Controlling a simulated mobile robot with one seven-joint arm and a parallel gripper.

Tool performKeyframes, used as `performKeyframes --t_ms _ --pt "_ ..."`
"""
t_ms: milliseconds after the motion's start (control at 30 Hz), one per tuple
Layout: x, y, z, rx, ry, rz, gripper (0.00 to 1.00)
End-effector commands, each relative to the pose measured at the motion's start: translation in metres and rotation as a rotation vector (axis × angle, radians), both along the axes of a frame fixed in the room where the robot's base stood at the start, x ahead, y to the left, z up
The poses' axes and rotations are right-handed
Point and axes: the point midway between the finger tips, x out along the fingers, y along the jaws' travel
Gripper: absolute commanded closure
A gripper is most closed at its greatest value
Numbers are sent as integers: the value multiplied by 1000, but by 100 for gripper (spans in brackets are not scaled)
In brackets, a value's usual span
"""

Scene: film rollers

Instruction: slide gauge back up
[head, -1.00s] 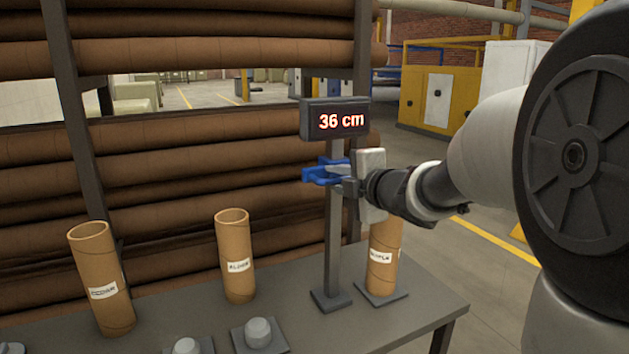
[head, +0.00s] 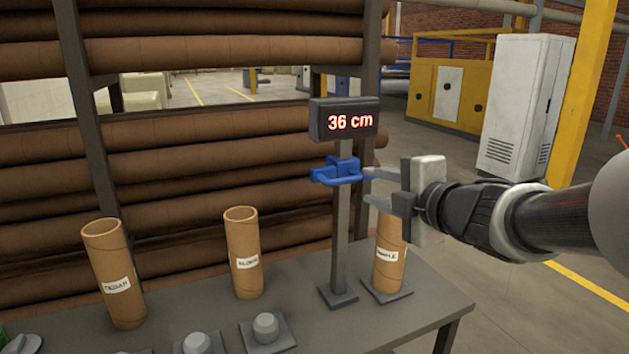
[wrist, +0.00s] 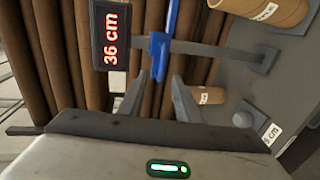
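The gauge is a grey post (head: 340,235) on a base plate, with a dark display (head: 343,121) on top reading 36 cm. A blue slider (head: 339,171) with a handle sits on the post a little below the display. My gripper (head: 369,187) is open and empty just right of the slider, its fingers pointing at the post. In the wrist view, the open gripper (wrist: 158,88) has the blue slider (wrist: 160,50) ahead of its fingertips, with the display (wrist: 113,50) to the left. The fingers look apart from the slider.
A tube (head: 388,255) stands on a plate right of the post. Two labelled tubes, one in the middle (head: 243,252) and one at left (head: 114,272), stand on the grey table (head: 405,325). Grey knobs (head: 265,327) lie in front. Stacked brown rolls (head: 200,215) fill the rack behind.

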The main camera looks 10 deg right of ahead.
Motion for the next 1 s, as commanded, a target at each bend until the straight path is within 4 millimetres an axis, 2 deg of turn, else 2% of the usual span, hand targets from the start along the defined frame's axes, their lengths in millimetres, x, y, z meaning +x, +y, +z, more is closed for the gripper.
performKeyframes --t_ms 100,333,767,867,1000 --pt "-24 -8 9 1 -3 -2 69" --pt "-48 -16 13 1 -3 0 69" --pt "-50 -18 13 8 -2 -12 69" --pt "-46 -28 20 59 1 -96 69" --pt "-47 -60 29 271 43 -375 69"
